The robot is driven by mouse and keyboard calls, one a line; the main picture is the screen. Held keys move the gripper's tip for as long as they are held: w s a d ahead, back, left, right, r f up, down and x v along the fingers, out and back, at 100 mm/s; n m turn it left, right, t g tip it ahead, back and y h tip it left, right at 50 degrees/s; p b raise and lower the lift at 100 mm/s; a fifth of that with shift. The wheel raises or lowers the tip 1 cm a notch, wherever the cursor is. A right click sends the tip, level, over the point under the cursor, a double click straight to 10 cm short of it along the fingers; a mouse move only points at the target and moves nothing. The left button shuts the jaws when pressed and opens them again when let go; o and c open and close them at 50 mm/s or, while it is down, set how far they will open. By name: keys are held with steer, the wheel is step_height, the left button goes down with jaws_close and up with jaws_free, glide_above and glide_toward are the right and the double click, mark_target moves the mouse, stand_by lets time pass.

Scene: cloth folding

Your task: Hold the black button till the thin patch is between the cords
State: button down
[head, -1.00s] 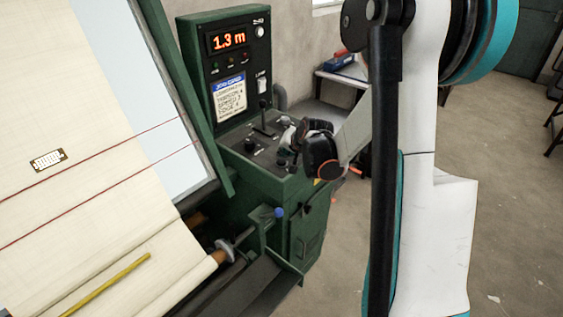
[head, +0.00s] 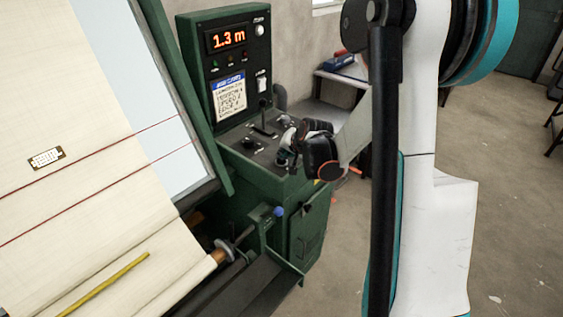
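Cream cloth (head: 95,100) runs down a sloped frame at left. My gripper (head: 284,154) is low over the right side of the green control console. Its fingers are small and partly hidden, so I cannot tell whether they are open or touching a control. A black control (head: 251,143) shows left of it; I cannot identify the black button for certain.
The console panel has a red display (head: 229,39) reading 1.3 m, a blue-headed notice (head: 229,94) and a lever (head: 264,122). A yellow stick (head: 105,283) lies on the lower cloth. A blue-tipped handle (head: 279,211) stands below the console.

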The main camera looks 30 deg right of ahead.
mark_target(284, 160)
steer(key=shift+f+b, duration=0.4)
steer(key=shift+b, duration=0.05)
stand_by(0.6)
stand_by(1.7)
steer(key=shift+r+p, duration=0.6)
steer(key=shift+r, duration=0.3)
steer(key=shift+r+p, duration=1.65)
steer(key=shift+r, duration=0.9)
steer(key=shift+f, duration=0.1)
